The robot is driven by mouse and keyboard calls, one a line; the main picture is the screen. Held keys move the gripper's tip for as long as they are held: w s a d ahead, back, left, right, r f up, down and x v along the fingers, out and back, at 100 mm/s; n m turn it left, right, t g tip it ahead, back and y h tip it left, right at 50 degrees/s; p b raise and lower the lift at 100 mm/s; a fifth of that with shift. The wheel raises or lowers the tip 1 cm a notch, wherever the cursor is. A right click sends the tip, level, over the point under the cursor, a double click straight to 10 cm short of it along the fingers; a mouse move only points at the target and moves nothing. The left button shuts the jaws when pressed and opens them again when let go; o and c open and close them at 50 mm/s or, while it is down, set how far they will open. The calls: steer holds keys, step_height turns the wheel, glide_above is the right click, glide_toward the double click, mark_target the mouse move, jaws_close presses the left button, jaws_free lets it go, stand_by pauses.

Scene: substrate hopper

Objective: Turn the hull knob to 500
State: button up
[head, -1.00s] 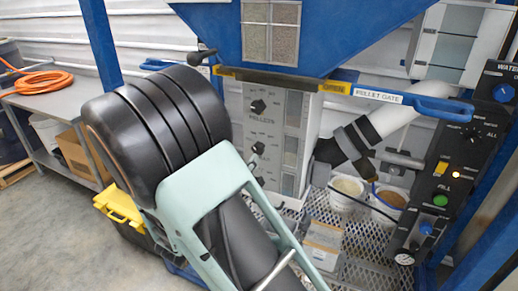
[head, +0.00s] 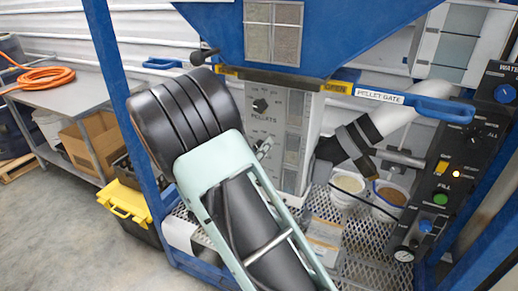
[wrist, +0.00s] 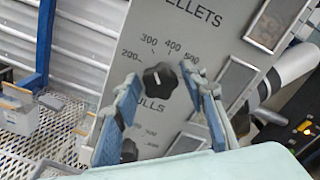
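The hull knob (wrist: 160,78) is a black knob on a grey panel, with "ULLS" readable below it. Numbers 200, 300, 400 and 500 arc over its top, 500 at the upper right. A small white mark shows on its face; its exact setting is hard to read. My gripper (wrist: 160,72) is open, with one blue-grey finger on each side of the knob in the wrist view. No contact is visible. In the head view, my arm hides most of the gripper and the lower panel.
The pellets knob (head: 260,105) sits higher on the panel. Another black knob (wrist: 128,150) is below, close to the left finger in the picture. The blue pellet gate handle (head: 445,108) juts out at right. A control box (head: 440,180) and two buckets stand right.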

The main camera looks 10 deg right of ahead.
steer(key=c, duration=0.8)
